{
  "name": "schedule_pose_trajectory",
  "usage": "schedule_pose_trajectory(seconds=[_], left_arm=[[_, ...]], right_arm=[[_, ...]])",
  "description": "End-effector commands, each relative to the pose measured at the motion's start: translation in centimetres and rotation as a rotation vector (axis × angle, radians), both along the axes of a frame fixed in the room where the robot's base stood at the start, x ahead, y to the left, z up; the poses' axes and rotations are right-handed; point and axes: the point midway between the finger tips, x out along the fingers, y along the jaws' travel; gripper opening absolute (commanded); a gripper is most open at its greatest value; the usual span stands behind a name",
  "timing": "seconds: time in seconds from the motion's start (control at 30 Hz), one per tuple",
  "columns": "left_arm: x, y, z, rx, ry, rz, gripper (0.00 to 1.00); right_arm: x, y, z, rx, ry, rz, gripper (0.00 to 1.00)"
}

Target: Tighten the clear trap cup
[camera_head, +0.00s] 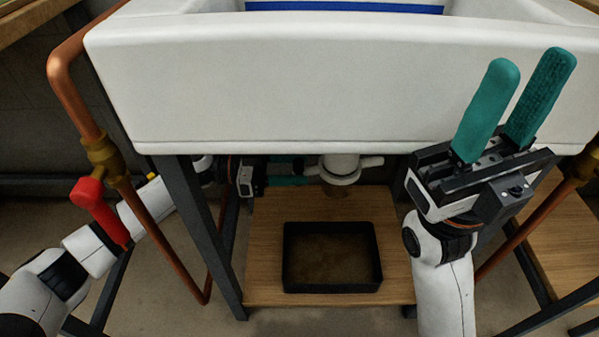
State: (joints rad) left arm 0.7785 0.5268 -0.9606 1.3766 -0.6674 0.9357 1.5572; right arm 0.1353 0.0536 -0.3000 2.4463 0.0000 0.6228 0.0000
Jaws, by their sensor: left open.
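The white trap (340,164) hangs under the sink, with a short side pipe to the right. Below its white collar is a faint, see-through cup (337,189), hard to make out against the wood. My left gripper (303,171) reaches under the sink from the left, its teal fingers pointing right towards the trap. It is open, one finger above the other, just left of the collar; I cannot tell whether it touches the cup. My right gripper (532,68) is raised in front of the sink at the right, fingers up, apart and empty.
The white sink (330,85) overhangs the trap. A black tray (332,287) stands on the wooden shelf (268,235) below. Dark frame legs (205,235) flank the shelf. A copper pipe (75,85) with a red valve handle (98,208) runs along the left.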

Motion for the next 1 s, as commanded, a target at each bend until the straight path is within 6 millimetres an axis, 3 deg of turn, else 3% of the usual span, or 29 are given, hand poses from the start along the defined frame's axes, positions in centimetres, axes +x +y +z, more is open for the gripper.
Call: schedule_pose_trajectory(seconds=[0.2,0.47,0.73,1.0], left_arm=[[0.0,-1.4,0.0,0.0,-0.001,0.001,0.46],[0.0,-1.5,0.1,0.0,0.0,0.001,0.46],[0.0,-1.5,0.1,-0.001,0.0,0.0,0.02],[-0.2,-2.0,0.3,-0.002,0.002,0.003,0.0]], right_arm=[[-0.2,0.0,0.2,-0.001,-0.018,-0.001,0.36],[-0.2,0.0,0.3,-0.001,-0.018,-0.001,0.36],[-0.2,0.1,0.3,-0.001,-0.018,-0.001,0.36],[-0.2,0.0,0.8,0.0,-0.015,0.0,0.36]])
